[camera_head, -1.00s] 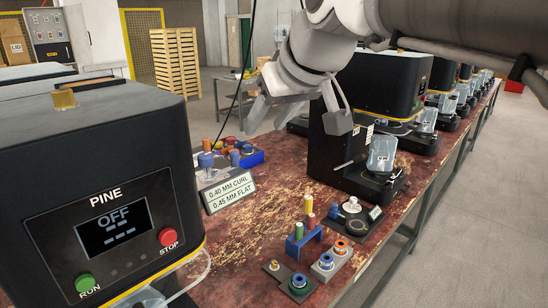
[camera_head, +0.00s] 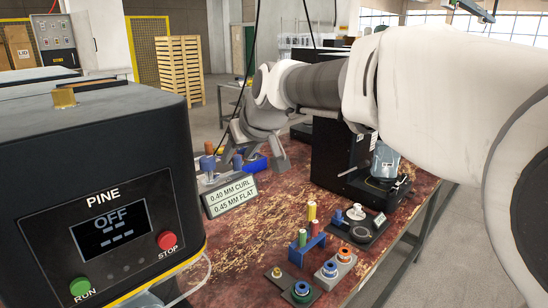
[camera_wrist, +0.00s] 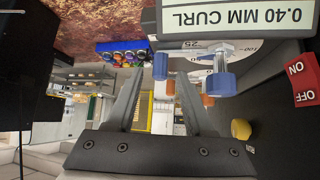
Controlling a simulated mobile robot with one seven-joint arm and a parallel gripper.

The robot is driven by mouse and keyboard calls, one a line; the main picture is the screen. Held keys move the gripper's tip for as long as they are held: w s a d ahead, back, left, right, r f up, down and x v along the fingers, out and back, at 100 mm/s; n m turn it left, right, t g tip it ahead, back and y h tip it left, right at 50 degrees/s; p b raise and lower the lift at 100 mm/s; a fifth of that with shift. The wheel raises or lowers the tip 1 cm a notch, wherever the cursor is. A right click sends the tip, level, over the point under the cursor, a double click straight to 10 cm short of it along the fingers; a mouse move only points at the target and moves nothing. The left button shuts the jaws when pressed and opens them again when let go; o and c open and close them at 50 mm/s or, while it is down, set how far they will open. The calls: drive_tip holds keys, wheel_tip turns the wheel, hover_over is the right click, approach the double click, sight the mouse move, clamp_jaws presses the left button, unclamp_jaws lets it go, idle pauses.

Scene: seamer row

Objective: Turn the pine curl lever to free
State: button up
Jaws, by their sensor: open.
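The black PINE machine (camera_head: 95,190) stands at the left in the head view, with its screen reading OFF. The sign reading 0.40 MM CURL, 0.45 MM FLAT (camera_head: 230,194) stands beside it. Behind the sign are blue-knobbed posts (camera_head: 207,162). The wrist view shows a blue-ended lever (camera_wrist: 221,85) over a white dial with numbers, another blue knob (camera_wrist: 160,66) and orange pieces. Which part is the curl lever I cannot tell. My gripper (camera_head: 252,154) is open and empty, above and behind the sign; in the wrist view its fingers (camera_wrist: 161,82) point toward the knobs without visible contact.
A red ON/OFF switch (camera_wrist: 302,82) and a yellow knob (camera_wrist: 241,129) are at the wrist view's right. Coloured spools (camera_head: 327,270) stand at the table's front. Another black machine (camera_head: 328,150) stands at right.

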drive_tip(key=shift+x, duration=0.95)
clamp_jaws()
idle(0.8)
